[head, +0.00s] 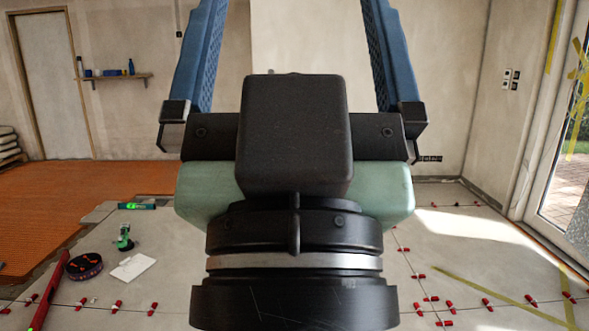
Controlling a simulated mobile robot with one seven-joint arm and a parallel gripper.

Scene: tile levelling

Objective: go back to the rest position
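My gripper (290,50) is raised large in the middle of the head view, pointing up. Its two blue fingers stand wide apart at the left and right, with nothing visible between them but the wall. The fingertips run out of the top of the picture. The gripper's body hides the middle of the floor behind it.
Red levelling pieces (152,308) line the joints of the grey tiled floor (180,260). At left lie a green tool (124,238), a white sheet (133,267), a dark round item (84,266) and a red bar (50,290). A glass door (570,170) is at right.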

